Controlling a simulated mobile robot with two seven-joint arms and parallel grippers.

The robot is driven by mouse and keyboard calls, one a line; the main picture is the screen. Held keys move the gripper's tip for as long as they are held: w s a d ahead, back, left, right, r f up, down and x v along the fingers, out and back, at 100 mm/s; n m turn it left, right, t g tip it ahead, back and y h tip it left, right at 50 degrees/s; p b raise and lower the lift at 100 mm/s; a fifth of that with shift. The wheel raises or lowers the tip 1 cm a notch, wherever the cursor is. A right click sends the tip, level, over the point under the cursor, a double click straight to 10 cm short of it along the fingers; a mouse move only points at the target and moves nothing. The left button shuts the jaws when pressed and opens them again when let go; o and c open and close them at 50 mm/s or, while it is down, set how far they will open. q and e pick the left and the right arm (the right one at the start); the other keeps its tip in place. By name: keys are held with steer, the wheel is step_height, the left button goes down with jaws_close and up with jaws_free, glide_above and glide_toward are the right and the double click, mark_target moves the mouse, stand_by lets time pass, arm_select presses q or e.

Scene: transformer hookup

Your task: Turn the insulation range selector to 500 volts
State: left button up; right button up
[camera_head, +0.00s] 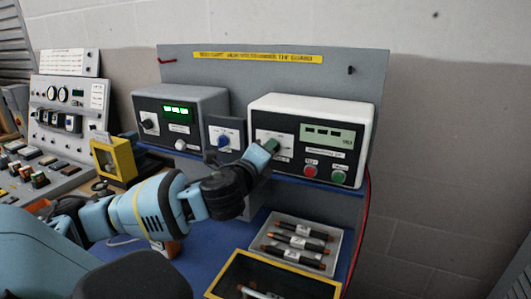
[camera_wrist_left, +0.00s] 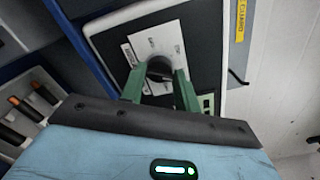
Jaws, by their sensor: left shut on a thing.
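The insulation tester is a white box (camera_head: 371,112) with a dark front panel, on the right of the blue shelf in the head view. Its range selector is a dark round knob (camera_wrist_left: 158,66) on a white label plate (camera_wrist_left: 144,43). My left gripper (camera_head: 268,147) reaches the tester's left part and hides most of the knob there. In the left wrist view, the green fingers of my left gripper (camera_wrist_left: 160,77) are shut on the knob, one on each side. The setting it points to is too small to read. My right gripper is not in view.
Red and green buttons (camera_head: 324,174) sit low on the tester. A tray of fuse-like parts (camera_head: 333,240) and a yellow-edged box (camera_head: 226,270) lie below.

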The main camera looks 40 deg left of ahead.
arm_select(q)
steer(key=shift+r, duration=0.15)
steer(key=o, duration=1)
steer(key=shift+w, duration=0.1)
steer(key=shift+c, duration=0.2)
steer(key=shift+f, duration=0.2)
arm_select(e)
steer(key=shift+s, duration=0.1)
